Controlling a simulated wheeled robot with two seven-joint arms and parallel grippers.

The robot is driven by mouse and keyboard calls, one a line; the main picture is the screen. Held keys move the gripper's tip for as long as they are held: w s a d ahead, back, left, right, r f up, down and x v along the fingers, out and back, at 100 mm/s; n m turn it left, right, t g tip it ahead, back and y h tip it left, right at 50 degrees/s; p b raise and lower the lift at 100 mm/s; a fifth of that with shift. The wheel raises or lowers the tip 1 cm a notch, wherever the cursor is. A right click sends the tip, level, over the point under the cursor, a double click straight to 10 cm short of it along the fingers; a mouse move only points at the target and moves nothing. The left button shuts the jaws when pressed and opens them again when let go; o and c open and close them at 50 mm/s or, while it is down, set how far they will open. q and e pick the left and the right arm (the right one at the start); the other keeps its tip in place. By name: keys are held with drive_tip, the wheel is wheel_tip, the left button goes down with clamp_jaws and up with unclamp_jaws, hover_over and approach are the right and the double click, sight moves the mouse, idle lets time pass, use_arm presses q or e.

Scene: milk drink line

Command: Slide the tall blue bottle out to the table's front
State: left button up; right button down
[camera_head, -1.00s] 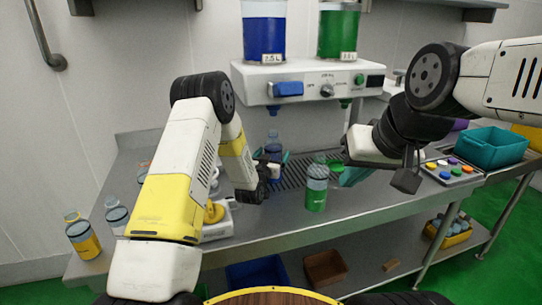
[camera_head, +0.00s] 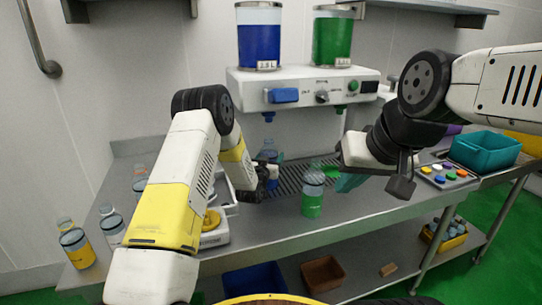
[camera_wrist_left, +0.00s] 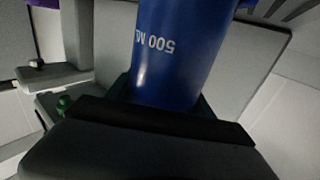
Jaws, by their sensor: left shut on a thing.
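The tall blue bottle (camera_head: 269,150) stands upright below the dispenser's blue nozzle, partly hidden by my left gripper. In the left wrist view the blue bottle (camera_wrist_left: 175,55) fills the middle, with upside-down "500 ML" lettering, close against the dark gripper.
The green-filled bottle (camera_head: 312,204) stands to the right of the blue one, close to my right gripper. A white scale (camera_head: 216,237) is left of my left gripper. Several bottles, one yellow (camera_head: 78,247), stand at the left.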

use_arm(q)
clamp_jaws()
drive_tip(key=s, duration=0.6)
drive_tip(key=shift+r, duration=0.1)
drive_tip(key=shift+s+a, duration=0.1)
drive_tip(key=shift+s, duration=2.85)
drive_tip(key=s, duration=0.6)
drive_tip(key=shift+a, duration=0.1)
